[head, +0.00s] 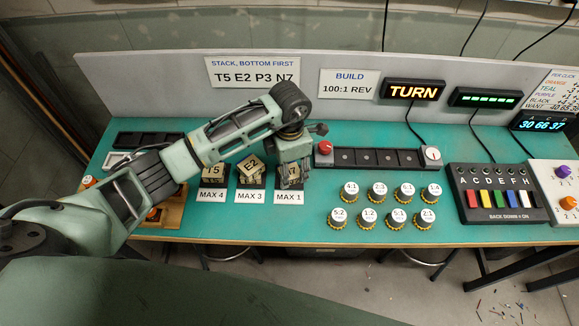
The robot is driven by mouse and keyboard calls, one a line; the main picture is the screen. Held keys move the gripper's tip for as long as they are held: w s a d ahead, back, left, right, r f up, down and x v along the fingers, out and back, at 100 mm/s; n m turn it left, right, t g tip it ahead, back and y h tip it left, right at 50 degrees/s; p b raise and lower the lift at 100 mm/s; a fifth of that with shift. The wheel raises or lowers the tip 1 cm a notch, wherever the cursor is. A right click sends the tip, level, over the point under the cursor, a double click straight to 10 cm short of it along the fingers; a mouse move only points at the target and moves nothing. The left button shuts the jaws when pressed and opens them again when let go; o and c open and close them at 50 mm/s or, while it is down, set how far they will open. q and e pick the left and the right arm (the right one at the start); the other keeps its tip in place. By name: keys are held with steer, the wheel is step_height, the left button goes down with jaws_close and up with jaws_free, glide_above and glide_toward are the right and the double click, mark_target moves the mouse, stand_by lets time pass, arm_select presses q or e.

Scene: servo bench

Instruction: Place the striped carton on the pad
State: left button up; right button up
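I see no striped carton, and nothing I can clearly make out as its pad. My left gripper (293,179) points down over a tan block marked 7 (292,171) on the black stand labelled MAX 1. Its fingers partly hide this block, and I cannot tell whether they grip it. A block marked E2 (251,164) sits on the MAX 3 stand, looking tilted. A block marked T5 (212,171) sits on the MAX 4 stand. My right gripper is out of view.
The teal bench (300,222) holds several gold-rimmed caps (397,218), a black rail with a red knob (378,158), and a panel of coloured switches (497,193). A wooden tray (172,214) at left is partly behind my arm. A TURN display (413,91) stands at the back.

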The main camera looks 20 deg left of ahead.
mark_target(290, 171)
arm_select(q)
steer(key=o, duration=0.4)
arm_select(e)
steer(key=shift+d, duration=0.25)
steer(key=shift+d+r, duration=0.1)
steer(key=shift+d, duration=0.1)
arm_select(q)
steer(key=shift+r, duration=0.3)
steer(key=shift+w+r, duration=0.1)
steer(key=shift+r, duration=0.25)
step_height(290, 171, up, 11)
steer(key=b, duration=0.3)
steer(key=shift+b, duration=0.3)
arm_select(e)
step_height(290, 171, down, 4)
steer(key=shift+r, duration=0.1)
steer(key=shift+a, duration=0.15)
